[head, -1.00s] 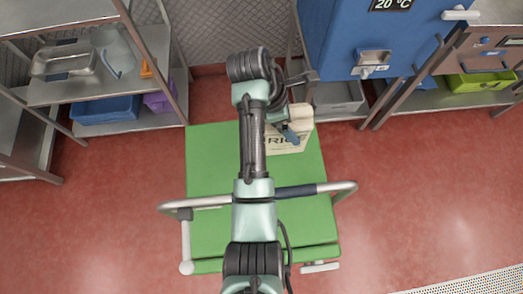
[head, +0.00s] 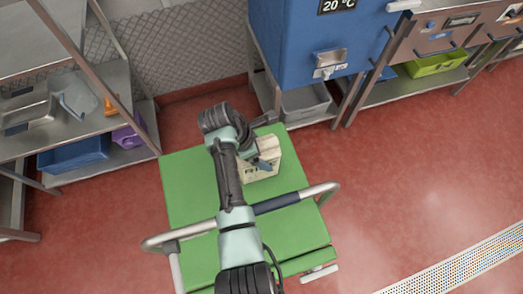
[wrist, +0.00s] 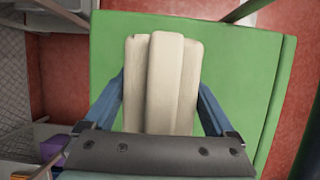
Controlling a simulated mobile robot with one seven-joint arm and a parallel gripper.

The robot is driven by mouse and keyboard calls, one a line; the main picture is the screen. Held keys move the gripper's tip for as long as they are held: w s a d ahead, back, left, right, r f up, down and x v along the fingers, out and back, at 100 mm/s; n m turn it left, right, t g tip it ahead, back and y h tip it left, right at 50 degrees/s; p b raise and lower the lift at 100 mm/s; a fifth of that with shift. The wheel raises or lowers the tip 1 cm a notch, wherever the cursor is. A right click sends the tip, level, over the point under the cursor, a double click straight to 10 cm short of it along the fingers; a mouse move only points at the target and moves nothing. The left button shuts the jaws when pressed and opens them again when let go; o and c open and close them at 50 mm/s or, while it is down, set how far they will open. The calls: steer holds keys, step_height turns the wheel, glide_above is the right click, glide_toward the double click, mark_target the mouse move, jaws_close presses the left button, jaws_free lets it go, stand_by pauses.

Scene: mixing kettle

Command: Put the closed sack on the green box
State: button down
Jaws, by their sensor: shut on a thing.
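The cream closed sack (head: 264,173), with dark lettering on its side, is over the far right part of a flat green top (head: 190,190), which I take as the green box. I cannot tell whether the sack rests on it or hangs just above. My gripper (head: 264,157) is shut on the sack. In the wrist view the sack (wrist: 160,85) sits between the blue fingers of my gripper (wrist: 160,95), with the green top (wrist: 235,75) beneath and around it.
A metal handle rail (head: 322,188) crosses the green top's near part. Behind stand a blue cabinet (head: 290,45) and a grey bin (head: 305,103). Left is a metal shelf with a blue bin (head: 75,155). A yellow-green crate (head: 435,63) is on a right shelf. Red floor right is clear.

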steer(key=shift+w, duration=0.1)
jaws_free()
steer(key=p+v, duration=0.1)
steer(key=v, duration=1.1)
steer(key=shift+r, duration=0.1)
